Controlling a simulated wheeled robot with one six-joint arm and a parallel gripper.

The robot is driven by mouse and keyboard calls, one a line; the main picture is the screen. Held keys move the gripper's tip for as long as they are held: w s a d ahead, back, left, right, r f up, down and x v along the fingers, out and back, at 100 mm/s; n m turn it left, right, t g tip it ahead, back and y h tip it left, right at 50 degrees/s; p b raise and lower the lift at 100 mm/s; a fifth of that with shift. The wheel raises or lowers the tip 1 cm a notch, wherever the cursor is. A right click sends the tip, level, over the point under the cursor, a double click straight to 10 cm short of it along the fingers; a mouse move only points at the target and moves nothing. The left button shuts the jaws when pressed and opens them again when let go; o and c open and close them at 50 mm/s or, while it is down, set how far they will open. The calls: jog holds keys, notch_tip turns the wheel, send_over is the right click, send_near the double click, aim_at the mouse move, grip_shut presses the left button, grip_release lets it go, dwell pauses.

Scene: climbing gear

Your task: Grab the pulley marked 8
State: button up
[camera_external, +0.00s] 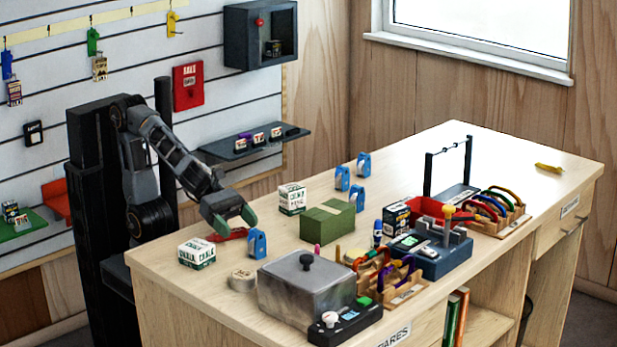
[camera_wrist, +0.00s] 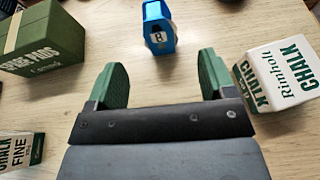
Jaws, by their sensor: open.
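The blue pulley marked 8 (camera_wrist: 158,28) stands on the bench, beyond my fingertips at the top of the wrist view. In the external view, a blue pulley (camera_external: 257,243) stands just in front of my gripper (camera_external: 230,215); its mark is too small to read there, but its neighbours match. In the wrist view my gripper (camera_wrist: 163,78) is open, its two green fingers apart with nothing between them. Three similar blue pulleys, (camera_external: 342,178), (camera_external: 363,164) and (camera_external: 357,195), stand farther back; their marks are not readable.
A white chalk box (camera_wrist: 280,75) is right of the fingers, a green box (camera_wrist: 42,38) left. Another chalk box (camera_wrist: 20,148) is at lower left. In the external view, a red item (camera_external: 228,235) lies below my gripper. A grey lidded box (camera_external: 305,285) stands near the front edge.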

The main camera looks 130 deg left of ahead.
aim_at(257, 244)
jog(key=shift+b+x, duration=0.35)
jog(key=shift+x, duration=0.85)
jog(key=b+x, duration=0.2)
jog(key=x, duration=0.2)
jog(key=shift+w+f, duration=0.15)
jog(key=shift+w, duration=0.05)
jog(key=shift+w+f, duration=0.1)
jog(key=shift+w, duration=0.45)
jog(key=c, duration=1)
